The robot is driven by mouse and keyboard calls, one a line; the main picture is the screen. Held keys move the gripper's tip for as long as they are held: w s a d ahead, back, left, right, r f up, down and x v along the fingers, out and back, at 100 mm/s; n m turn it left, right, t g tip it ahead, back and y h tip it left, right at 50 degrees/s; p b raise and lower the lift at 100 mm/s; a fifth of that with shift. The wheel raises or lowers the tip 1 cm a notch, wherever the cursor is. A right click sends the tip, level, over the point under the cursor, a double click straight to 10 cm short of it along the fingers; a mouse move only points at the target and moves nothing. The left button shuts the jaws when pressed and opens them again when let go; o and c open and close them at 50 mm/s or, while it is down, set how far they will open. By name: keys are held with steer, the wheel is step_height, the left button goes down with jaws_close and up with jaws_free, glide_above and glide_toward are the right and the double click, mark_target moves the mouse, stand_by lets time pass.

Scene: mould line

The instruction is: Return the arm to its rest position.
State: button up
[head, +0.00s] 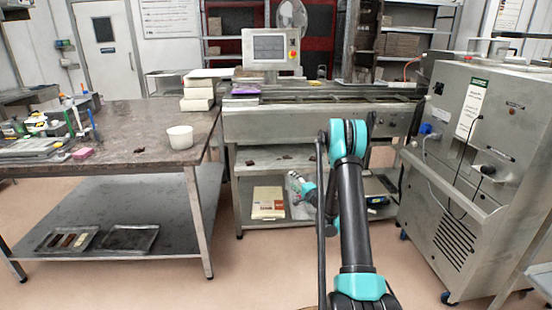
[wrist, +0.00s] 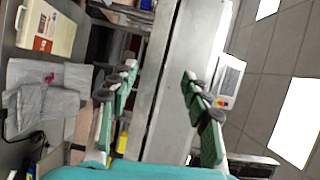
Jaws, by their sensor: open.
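My arm (head: 349,200) is black with teal joints. It rises from the bottom of the head view, with a teal elbow at the top. My gripper (wrist: 160,80) is open in the wrist view, with nothing between its green and grey fingers. In the head view my gripper (head: 297,181) shows small, left of the arm and in front of the steel machine's lower shelf. Its fingertips are too small to make out there.
A steel machine (head: 245,124) with a screen (head: 269,48) stands ahead. A steel cabinet (head: 450,190) with cables stands at right. At left, a table (head: 125,127) holds a white tub (head: 180,137) and tools. Open floor (head: 180,293) lies in front of the table.

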steer(key=s+a+r+n+g, duration=0.4)
steer(key=s+r, duration=0.1)
steer(key=s, duration=0.5)
steer(key=s+a+r+n+g, duration=0.35)
steer(key=s+r+n, duration=0.2)
steer(key=s, duration=0.55)
steer(key=s+d+f+n+g+h, duration=0.1)
steer(key=s+d+h, duration=0.1)
steer(key=s, duration=0.8)
steer(key=s+d+f+n+g+h, duration=0.1)
steer(key=s+d+f+g+h, duration=0.1)
steer(key=s, duration=0.8)
steer(key=s+d+f+n+g+h, duration=0.1)
steer(key=s+d+h, duration=0.2)
steer(key=s, duration=0.8)
steer(key=shift+d+f, duration=0.35)
